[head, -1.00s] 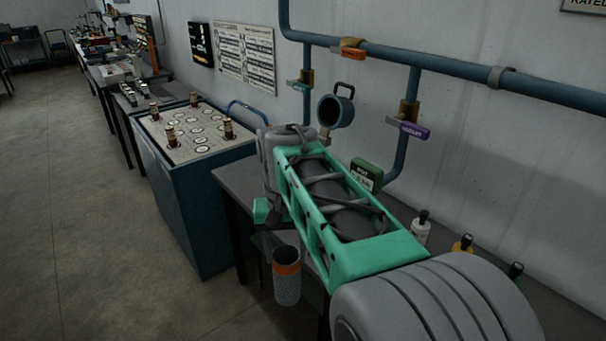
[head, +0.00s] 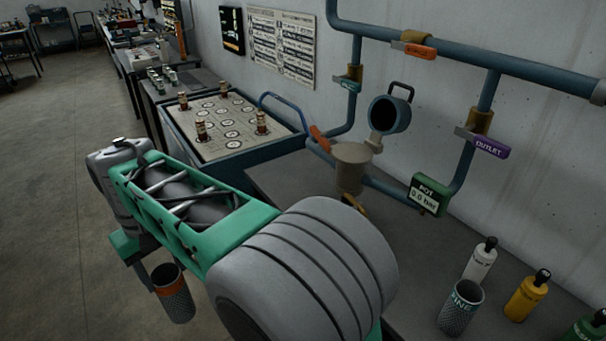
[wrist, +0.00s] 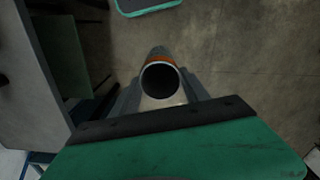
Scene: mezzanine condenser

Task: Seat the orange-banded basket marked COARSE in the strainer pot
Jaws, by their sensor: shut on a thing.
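The orange-banded basket (head: 177,305) is a grey mesh cup with an open top. It hangs upright in the head view, over the floor left of the bench. My gripper (wrist: 161,98) is shut on it; the wrist view looks into the basket's mouth, with its orange band (wrist: 160,54) at the far side. No COARSE marking is readable. The strainer pot (head: 350,177) is a tan vessel on the bench at the wall pipe, well right of my gripper. Its top is open, and its blue round lid (head: 390,114) stands swung up behind it. The pot's inside is hidden.
A second basket marked FINE (head: 460,310) stands on the bench at front right, near white (head: 481,260), yellow (head: 526,297) and green bottles. A gauge reading 0.0 bar (head: 428,194) is beside the pot. A blue cabinet with a pegged board (head: 225,125) stands beyond. The bench (head: 290,182) left of the pot is clear.

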